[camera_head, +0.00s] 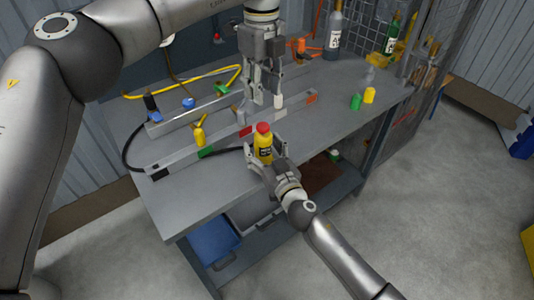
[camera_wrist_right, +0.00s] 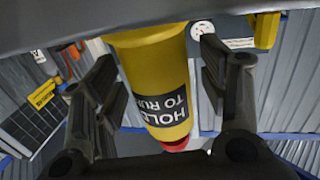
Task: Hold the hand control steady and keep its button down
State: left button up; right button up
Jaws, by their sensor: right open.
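The hand control (camera_head: 263,148) is a yellow cylinder with a red button (camera_head: 263,128) on top. It stands upright near the front edge of the bench. In the right wrist view the hand control (camera_wrist_right: 155,80) reads "HOLD TO RUN", and its red button (camera_wrist_right: 174,145) shows at the end. My right gripper (camera_head: 266,160) is open, with its fingers on both sides of the control and gaps visible beside it. My left gripper (camera_head: 263,98) points down over the bench behind the control, apart from the button. I cannot tell whether its fingers are closed.
Bottles (camera_head: 334,36) and yellow and green pieces (camera_head: 369,95) stand at the back right. The bench's front left is clear.

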jog(key=shift+c, duration=0.4)
